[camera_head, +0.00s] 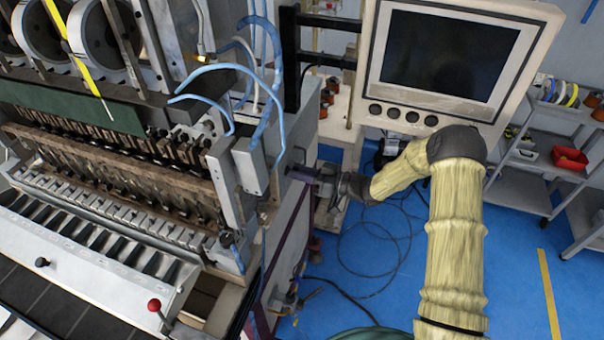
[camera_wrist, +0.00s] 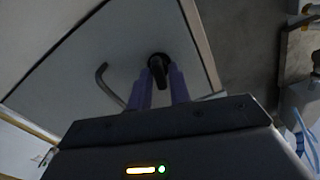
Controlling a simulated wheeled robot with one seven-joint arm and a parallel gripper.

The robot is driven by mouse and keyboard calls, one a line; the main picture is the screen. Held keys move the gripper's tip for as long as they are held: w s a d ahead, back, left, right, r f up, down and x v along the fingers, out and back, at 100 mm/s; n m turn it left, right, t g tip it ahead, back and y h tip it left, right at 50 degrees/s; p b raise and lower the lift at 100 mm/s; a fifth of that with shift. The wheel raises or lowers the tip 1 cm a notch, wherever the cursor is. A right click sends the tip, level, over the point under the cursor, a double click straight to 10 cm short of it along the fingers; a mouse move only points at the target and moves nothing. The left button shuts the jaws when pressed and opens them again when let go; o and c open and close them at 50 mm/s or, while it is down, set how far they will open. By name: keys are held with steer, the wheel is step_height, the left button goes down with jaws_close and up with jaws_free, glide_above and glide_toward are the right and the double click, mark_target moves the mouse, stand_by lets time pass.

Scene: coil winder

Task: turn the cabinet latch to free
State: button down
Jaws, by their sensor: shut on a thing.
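The cabinet door (camera_wrist: 70,75) is a pale flat panel filling the upper left of the wrist view. A small black latch (camera_wrist: 157,66) sits on it near its right edge. My gripper (camera_wrist: 161,88) has its two purple fingers on either side of the latch and is shut on it. A curved grey handle (camera_wrist: 102,80) stands out from the panel left of the fingers.
The coil winder (camera_head: 110,170) fills the left of the head view, with blue hoses above. A monitor (camera_head: 450,60) stands behind my arm. Cables (camera_head: 385,240) lie on the blue floor. A grey shelf cart (camera_head: 540,165) with a red bin (camera_head: 570,158) is at right.

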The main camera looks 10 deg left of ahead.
steer(key=shift+w+f+m+p, duration=0.1)
steer(key=shift+m+p, duration=0.35)
steer(key=shift+m, duration=3.25)
steer(key=shift+w+f+m+p, duration=0.1)
steer(key=shift+m+p, duration=0.35)
steer(key=shift+m, duration=3.25)
steer(key=c, duration=1.5)
jaws_free()
steer(key=shift+s, duration=0.15)
